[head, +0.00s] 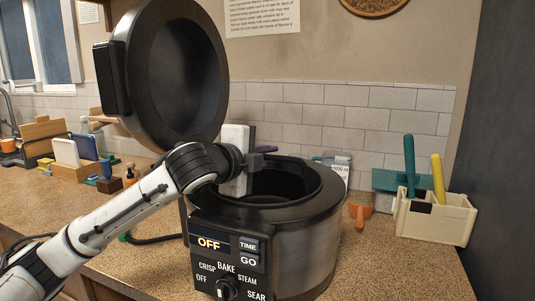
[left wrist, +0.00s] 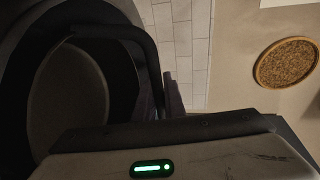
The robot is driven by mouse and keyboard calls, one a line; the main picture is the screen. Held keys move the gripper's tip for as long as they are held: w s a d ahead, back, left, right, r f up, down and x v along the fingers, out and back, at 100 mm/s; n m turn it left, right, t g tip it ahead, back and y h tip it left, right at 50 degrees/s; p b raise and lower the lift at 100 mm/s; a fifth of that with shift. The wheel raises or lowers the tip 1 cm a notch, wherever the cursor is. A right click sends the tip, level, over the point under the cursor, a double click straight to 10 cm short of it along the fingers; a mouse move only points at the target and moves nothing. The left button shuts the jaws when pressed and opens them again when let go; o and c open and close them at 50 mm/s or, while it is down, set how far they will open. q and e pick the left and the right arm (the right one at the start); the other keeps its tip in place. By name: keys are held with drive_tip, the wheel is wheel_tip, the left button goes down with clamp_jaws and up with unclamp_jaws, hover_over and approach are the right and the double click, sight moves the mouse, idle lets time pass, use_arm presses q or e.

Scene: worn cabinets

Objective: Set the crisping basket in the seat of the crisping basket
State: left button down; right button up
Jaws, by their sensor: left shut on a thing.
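The dark multicooker (head: 300,238) stands on the counter with its round lid (head: 178,75) raised at the left. Its round opening, the seat of the basket, faces up inside a wide black rim (head: 322,195). My left gripper (head: 262,157) is over the back left of the opening, shut on the crisping basket. The basket itself is hard to make out; its dark wall cannot be told from the pot's inside. In the left wrist view a dark bent bar (left wrist: 142,45) shows before the lid (left wrist: 65,95); the fingertips are hidden there. My right gripper is out of view.
A cream caddy (head: 437,218) with teal and yellow handles stands at the right. A small orange item (head: 360,212) lies beside the cooker. Wooden holders (head: 75,165) stand at the left. The front right counter (head: 400,270) is clear. A tiled wall is behind.

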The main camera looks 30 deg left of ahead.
use_arm(q)
drive_tip(key=shift+f+b, duration=0.3)
drive_tip(key=shift+f, duration=0.25)
drive_tip(key=c, duration=2)
unclamp_jaws()
drive_tip(key=shift+r, duration=0.1)
drive_tip(key=shift+o, duration=1.2)
drive_tip(key=shift+f, duration=0.2)
drive_tip(key=b+v, duration=0.2)
drive_tip(key=v, duration=0.8)
drive_tip(key=shift+s+r, duration=0.2)
drive_tip(key=shift+r, duration=0.1)
